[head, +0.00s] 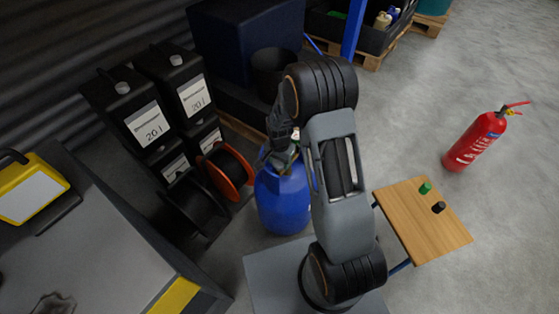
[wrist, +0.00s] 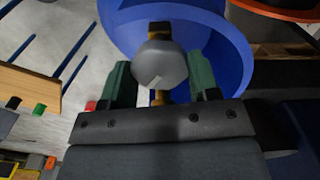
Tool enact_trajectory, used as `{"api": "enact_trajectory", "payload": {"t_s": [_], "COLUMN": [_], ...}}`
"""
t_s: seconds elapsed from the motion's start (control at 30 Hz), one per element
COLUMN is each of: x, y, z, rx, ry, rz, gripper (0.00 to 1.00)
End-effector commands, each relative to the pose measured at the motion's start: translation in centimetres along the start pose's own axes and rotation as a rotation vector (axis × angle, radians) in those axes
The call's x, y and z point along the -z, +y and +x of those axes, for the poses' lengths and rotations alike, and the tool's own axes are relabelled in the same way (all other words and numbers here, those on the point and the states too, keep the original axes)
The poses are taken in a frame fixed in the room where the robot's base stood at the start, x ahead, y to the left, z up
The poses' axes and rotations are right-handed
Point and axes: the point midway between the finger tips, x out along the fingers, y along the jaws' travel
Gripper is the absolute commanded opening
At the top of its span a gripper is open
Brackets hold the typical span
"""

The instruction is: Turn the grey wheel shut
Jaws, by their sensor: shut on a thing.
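The blue gas cylinder (head: 283,198) stands upright on the floor, left of my arm in the head view. Its rounded blue top (wrist: 233,62) fills the upper middle of the wrist view. The grey wheel (wrist: 160,63) is a faceted knob with a pale mark on its face, on a brass valve (wrist: 159,30). My gripper (wrist: 161,80) is shut on the grey wheel, with one dark green finger on each side. In the head view my gripper is over the cylinder's top, and my wrist hides most of the valve and wheel.
Black 20 l canisters (head: 148,120) and cable reels, one orange (head: 229,172), stand close left of the cylinder. A small wooden table (head: 423,222) with a green and a black cap is at right. A red extinguisher (head: 475,140) stands beyond, on open floor.

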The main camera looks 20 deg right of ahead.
Motion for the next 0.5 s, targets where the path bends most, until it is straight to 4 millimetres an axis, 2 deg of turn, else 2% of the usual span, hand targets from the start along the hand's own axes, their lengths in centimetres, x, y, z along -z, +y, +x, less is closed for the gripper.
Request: {"api": "enact_trajectory", "payload": {"t_s": [0.13, 0.17, 0.4, 0.5], "x": [0.2, 0.2, 0.0, -0.04], "y": [-0.04, -0.04, -0.1, -0.11], "z": [-0.1, -0.1, -0.05, -0.04], "rx": [0.004, 0.004, 0.002, 0.001], "ry": [0.004, 0.004, 0.002, 0.001], "rz": [0.004, 0.004, 0.0, -0.001], "gripper": [0.32, 0.58, 0.81, 0.81]}}
